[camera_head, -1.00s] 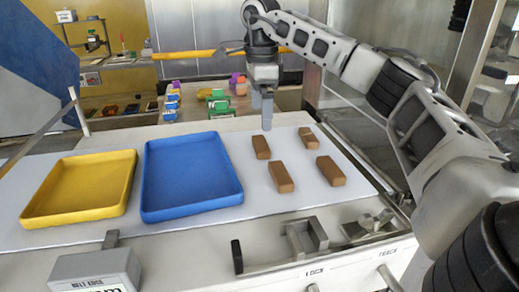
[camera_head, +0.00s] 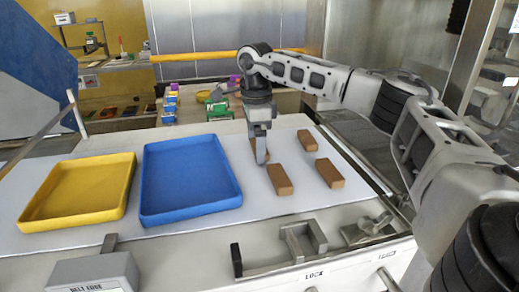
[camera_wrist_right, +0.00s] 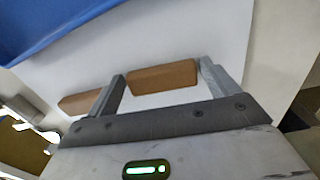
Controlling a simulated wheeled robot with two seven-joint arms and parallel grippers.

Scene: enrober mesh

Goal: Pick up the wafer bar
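Several brown wafer bars lie on the white surface to the right of the trays in the head view: one at front left (camera_head: 280,179), one at front right (camera_head: 329,173) and one at back right (camera_head: 308,140). Another, at back left, is mostly hidden behind my right gripper (camera_head: 262,158). In the right wrist view my right gripper (camera_wrist_right: 163,86) is open. One wafer bar (camera_wrist_right: 163,76) shows between its fingers, with white surface visible beside it. A second bar (camera_wrist_right: 80,102) lies outside the left finger. My left gripper is not in view.
A blue tray (camera_head: 147,205) stands left of the bars, and a yellow tray (camera_head: 30,217) is farther left. Metal fixtures (camera_head: 300,240) line the front edge. Several small coloured items stand on a table behind. The white surface between bars is clear.

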